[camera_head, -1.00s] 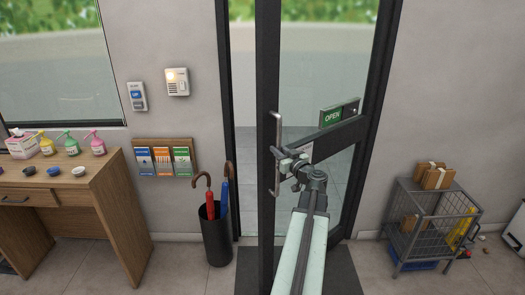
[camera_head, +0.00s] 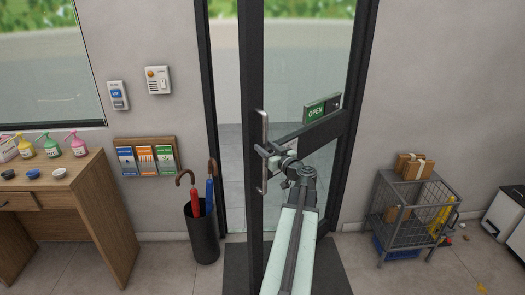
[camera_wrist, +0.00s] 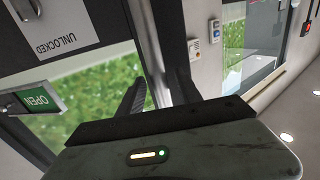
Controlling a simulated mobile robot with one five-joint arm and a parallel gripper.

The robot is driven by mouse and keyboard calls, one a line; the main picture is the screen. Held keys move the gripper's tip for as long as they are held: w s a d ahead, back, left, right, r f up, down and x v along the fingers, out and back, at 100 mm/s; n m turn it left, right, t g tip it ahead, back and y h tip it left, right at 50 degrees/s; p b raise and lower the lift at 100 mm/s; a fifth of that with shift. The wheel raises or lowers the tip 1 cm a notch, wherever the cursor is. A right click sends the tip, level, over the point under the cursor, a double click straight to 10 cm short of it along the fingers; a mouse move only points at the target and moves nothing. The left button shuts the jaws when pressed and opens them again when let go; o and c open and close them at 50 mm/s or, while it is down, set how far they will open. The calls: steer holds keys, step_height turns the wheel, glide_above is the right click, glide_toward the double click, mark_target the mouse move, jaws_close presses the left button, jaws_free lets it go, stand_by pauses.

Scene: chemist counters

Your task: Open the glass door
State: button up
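The glass door (camera_head: 249,215) has a dark frame and stands ajar, with a gap along its left side in the head view. Its upright metal handle (camera_head: 264,125) is on the left stile. A green OPEN sign (camera_head: 316,111) sits on the crossbar and also shows in the wrist view (camera_wrist: 36,99). My gripper (camera_head: 263,153) is at the handle.
An umbrella stand (camera_head: 202,235) with umbrellas stands left of the doorway. A wooden desk (camera_head: 95,190) with bottles is at far left. A wire cart (camera_head: 412,215) with parcels stands at right. A dark mat (camera_head: 330,268) lies under the door.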

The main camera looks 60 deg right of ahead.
steer(key=shift+s, duration=0.1)
steer(key=v, duration=0.7)
steer(key=shift+s+a, duration=0.15)
steer(key=shift+s, duration=0.15)
